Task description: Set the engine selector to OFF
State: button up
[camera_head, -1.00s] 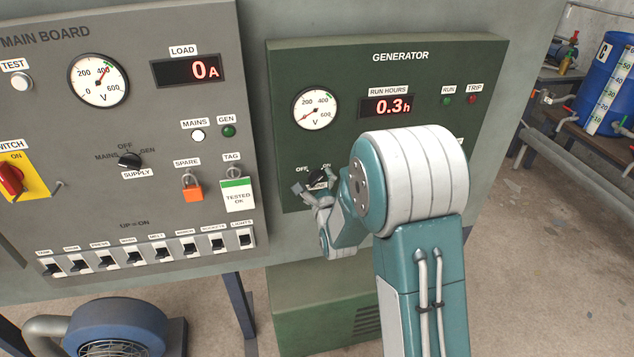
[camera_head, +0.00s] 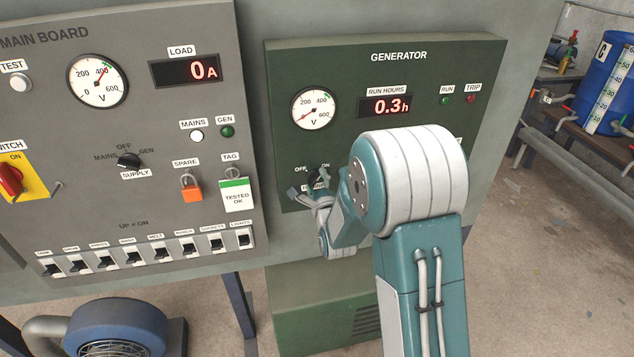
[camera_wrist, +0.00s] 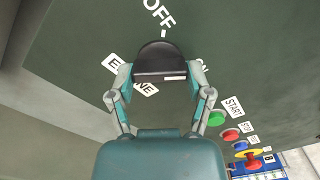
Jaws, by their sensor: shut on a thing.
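The engine selector (camera_wrist: 160,62) is a black knob on the green generator panel, seen up close in the wrist view. My gripper (camera_wrist: 158,75) has one finger on each side of the knob and is shut on it. The OFF label (camera_wrist: 158,12) is just above the knob, with a short white tick below it. The ENGINE label is partly covered by my left finger, and the ON label is mostly hidden. In the head view my gripper (camera_head: 316,190) is at the knob, which shows as a small dark part (camera_head: 318,177).
A green START button (camera_wrist: 216,118) and red buttons sit right of my gripper in the wrist view. The grey main board (camera_head: 120,215) with its switches is left of the generator panel (camera_head: 430,70). A blue blower (camera_head: 120,325) stands below.

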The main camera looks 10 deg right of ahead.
jog(key=n, duration=0.4)
jog(key=shift+a+n, duration=0.1)
jog(key=shift+n, duration=0.2)
jog(key=n, duration=0.3)
jog(key=shift+n, duration=0.3)
jog(key=n, duration=0.4)
jog(key=shift+f, duration=0.1)
jog(key=shift+s+n, duration=0.1)
jog(key=shift+n, duration=1.8)
jog(key=shift+f, duration=0.1)
jog(key=o, duration=1.1)
jog(key=shift+o, duration=0.2)
jog(key=shift+a, duration=0.1)
jog(key=shift+r, duration=0.2)
